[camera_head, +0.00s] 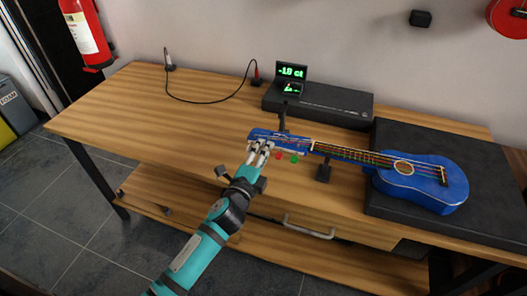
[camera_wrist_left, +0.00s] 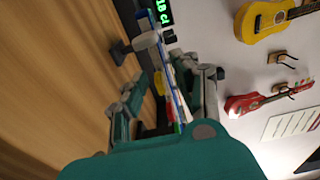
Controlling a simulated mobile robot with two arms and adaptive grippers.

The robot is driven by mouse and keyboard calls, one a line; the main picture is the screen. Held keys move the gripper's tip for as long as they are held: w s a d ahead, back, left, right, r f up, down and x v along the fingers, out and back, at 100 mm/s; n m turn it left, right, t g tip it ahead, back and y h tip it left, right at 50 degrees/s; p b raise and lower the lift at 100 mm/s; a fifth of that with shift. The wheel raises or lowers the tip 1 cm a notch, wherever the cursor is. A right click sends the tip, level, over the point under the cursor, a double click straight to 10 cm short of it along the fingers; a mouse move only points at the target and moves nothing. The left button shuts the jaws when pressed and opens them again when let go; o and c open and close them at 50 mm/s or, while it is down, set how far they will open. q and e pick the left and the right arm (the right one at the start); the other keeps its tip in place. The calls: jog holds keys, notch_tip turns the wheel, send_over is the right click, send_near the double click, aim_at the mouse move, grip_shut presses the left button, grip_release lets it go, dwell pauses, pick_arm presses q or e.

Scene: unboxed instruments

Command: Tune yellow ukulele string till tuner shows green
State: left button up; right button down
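The blue ukulele (camera_head: 432,178) lies face up, its neck pointing left and its headstock (camera_head: 292,143) on the left. Red (camera_head: 279,156) and green (camera_head: 294,160) tuning pegs show along the near edge. My left gripper (camera_head: 260,146) is at the headstock's left end, fingers by the pegs. In the left wrist view, a yellow peg (camera_wrist_left: 160,83) shows between the fingers; whether they grip it is unclear. The tuner (camera_head: 292,73) shows "-1.8 ct" in green. My right gripper is not in view.
The tuner stands on a black box (camera_head: 318,105) behind the headstock. The ukulele's body rests on a black case (camera_head: 490,175); a small black stand (camera_head: 323,173) is by the neck. A cable (camera_head: 205,101) runs across the wooden table (camera_head: 135,105). The table's left part is clear.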

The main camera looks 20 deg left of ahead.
pick_arm(q)
grip_shut()
jog(key=shift+n, duration=0.3)
dwell(0.4)
jog(key=shift+n, duration=1)
jog(key=n, duration=0.2)
jog(key=shift+n, duration=0.4)
jog(key=n, duration=0.2)
jog(key=shift+n+t, duration=0.3)
jog(key=shift+n, duration=0.1)
jog(key=shift+n+y+p, duration=0.3)
jog(key=shift+n+p, duration=0.1)
jog(key=shift+n, duration=1.5)
jog(key=c, duration=0.5)
grip_release()
